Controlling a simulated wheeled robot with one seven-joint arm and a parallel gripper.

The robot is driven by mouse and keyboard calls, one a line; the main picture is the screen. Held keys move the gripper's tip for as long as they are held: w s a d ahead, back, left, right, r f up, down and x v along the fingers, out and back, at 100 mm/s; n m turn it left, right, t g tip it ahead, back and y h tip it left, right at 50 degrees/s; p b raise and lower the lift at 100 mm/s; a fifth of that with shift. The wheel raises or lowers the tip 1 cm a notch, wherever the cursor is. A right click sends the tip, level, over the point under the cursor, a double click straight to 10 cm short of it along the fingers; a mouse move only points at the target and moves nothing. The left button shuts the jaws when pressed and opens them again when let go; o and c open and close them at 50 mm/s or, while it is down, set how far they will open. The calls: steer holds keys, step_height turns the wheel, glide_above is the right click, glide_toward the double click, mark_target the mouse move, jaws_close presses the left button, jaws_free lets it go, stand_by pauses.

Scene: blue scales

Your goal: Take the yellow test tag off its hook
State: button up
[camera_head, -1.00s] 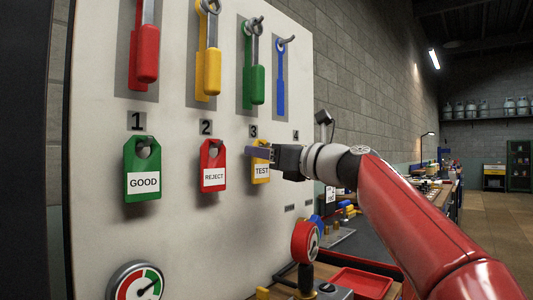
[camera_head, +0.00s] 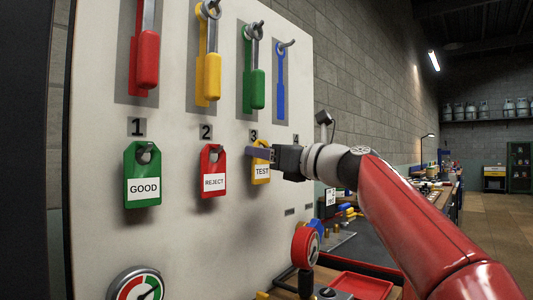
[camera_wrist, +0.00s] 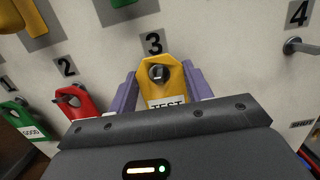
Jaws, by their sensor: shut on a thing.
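The yellow test tag (camera_head: 261,172) hangs at position 3 on the white board, between the red reject tag and position 4. In the wrist view the tag (camera_wrist: 164,84) stands upright between the two purple fingers, with the hook end showing in its hole. My gripper (camera_head: 262,153) is shut on the tag's sides, and in the wrist view its fingers (camera_wrist: 163,90) flank the tag on both sides. The tag's lower part is hidden behind the gripper body in the wrist view.
The green good tag (camera_head: 143,172) and red reject tag (camera_head: 213,170) hang to the left on their hooks. Coloured wrenches, such as the green one (camera_head: 254,85), hang above. The bare hook (camera_wrist: 300,46) at position 4 is to the right. A gauge (camera_head: 136,285) sits below.

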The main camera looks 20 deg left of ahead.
steer(key=r+b+v, duration=0.1)
steer(key=b+v, duration=0.1)
steer(key=v, duration=0.6)
steer(key=shift+r, duration=0.35)
stand_by(0.9)
steer(key=shift+s, duration=0.1)
